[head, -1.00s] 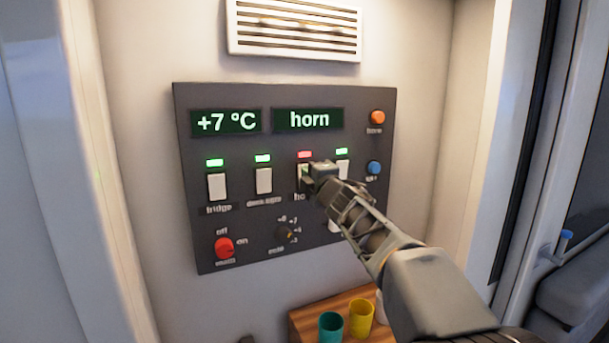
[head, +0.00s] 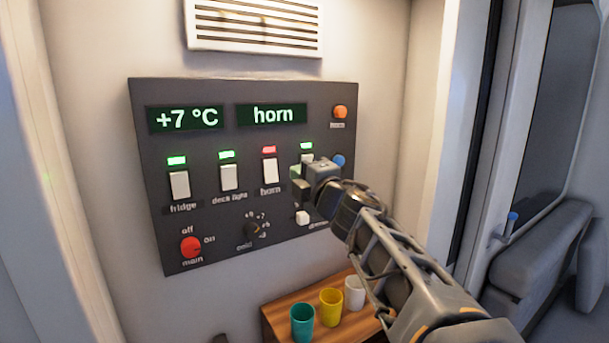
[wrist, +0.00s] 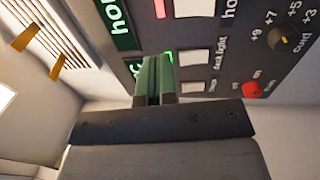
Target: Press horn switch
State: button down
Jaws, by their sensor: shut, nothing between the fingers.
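The horn switch (head: 270,171) is a white rocker on the dark panel (head: 215,262), third in its row. The lamp above it (head: 269,150) is red, and the right display (head: 272,115) reads "horn". My gripper (head: 297,183) is shut and empty, to the right of the horn switch and apart from it in the head view. It partly covers the fourth switch. In the wrist view my gripper (wrist: 155,68) shows closed green fingers, and the horn switch (wrist: 194,8) is at the top edge, partly cut off.
Fridge (head: 180,185) and deck light (head: 229,177) switches stand to the left with green lamps. A red main knob (head: 191,247), a small dial (head: 252,230) and an orange button (head: 340,112) are on the panel. Teal (head: 302,323), yellow (head: 331,307) and white (head: 355,293) cups stand below.

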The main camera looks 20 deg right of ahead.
jog(key=shift+s+d, duration=0.15)
jog(key=shift+s, duration=0.4)
jog(key=s+d+f+m+g+h, duration=0.2)
jog(key=d+f+m+g+h, duration=0.25)
jog(key=f+m, duration=0.3)
jog(key=s+d+f+m+g+h, duration=0.25)
jog(key=d+f+m+h, duration=0.2)
jog(key=f+m, duration=0.3)
jog(key=s+a+f+m+g+y, duration=0.5)
jog(key=s+a+f+g, duration=0.2)
jog(key=s+a+f, duration=0.6)
notch_tip(320, 180, down, 2)
jog(key=shift+s+a+g+y, duration=0.2)
jog(key=shift+a+g+y, duration=0.05)
jog(key=shift+g+y, duration=0.05)
